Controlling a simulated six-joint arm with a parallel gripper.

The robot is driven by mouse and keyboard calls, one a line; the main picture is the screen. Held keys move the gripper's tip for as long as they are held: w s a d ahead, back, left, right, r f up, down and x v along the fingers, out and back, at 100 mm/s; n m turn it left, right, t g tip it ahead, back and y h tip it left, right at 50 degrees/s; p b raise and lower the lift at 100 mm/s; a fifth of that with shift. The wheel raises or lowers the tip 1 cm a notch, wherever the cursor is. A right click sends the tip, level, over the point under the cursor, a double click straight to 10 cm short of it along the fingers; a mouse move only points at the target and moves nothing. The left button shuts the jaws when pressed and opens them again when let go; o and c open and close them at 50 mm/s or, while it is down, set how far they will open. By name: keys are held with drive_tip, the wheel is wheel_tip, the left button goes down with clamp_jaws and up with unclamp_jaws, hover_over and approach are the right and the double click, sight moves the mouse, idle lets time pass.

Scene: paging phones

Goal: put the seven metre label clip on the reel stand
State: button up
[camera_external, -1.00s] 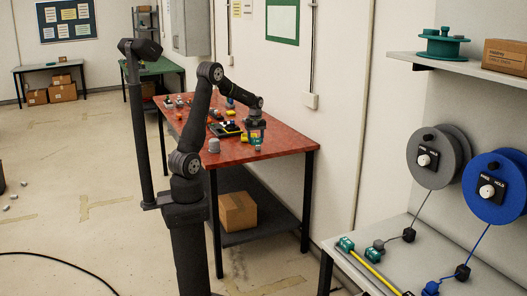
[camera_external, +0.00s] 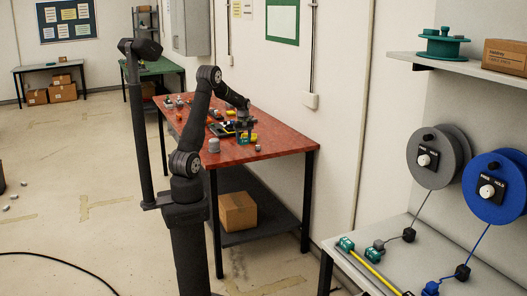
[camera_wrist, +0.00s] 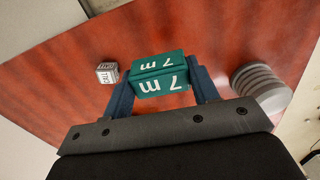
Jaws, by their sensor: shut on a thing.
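The seven metre label clip (camera_wrist: 159,76) is a green block marked "7 m" in white on two faces. My gripper (camera_wrist: 160,82) is shut on it, one blue finger at each side, with the red table top behind it in the wrist view. In the external view the clip (camera_external: 244,139) is a small green spot below my gripper (camera_external: 244,130), over the right part of the red table. Whether it touches the table is unclear. Grey (camera_external: 430,158) and blue (camera_external: 497,188) reels stand at the far right; which part is the reel stand is unclear.
A ribbed grey cylinder (camera_wrist: 262,88) and a small lettered block (camera_wrist: 107,73) are on the red table (camera_external: 275,146) beside my gripper. Several small parts lie farther left. The pale bench (camera_external: 415,258) holds cables, plugs and a yellow rod (camera_external: 372,272).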

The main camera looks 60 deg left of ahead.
sight(241, 152)
drive_tip(key=a, duration=0.1)
drive_tip(key=a+f, duration=0.2)
drive_tip(key=shift+s, duration=0.3)
drive_tip(key=shift+f, duration=1.75)
drive_tip(key=shift+f, duration=0.15)
drive_tip(key=o, duration=1)
drive_tip(key=shift+c, duration=0.2)
wheel_tip(241, 152, up, 16)
drive_tip(key=shift+w+a, duration=0.15)
drive_tip(key=shift+a, duration=0.2)
drive_tip(key=shift+o, duration=0.4)
drive_tip(key=shift+r, duration=0.65)
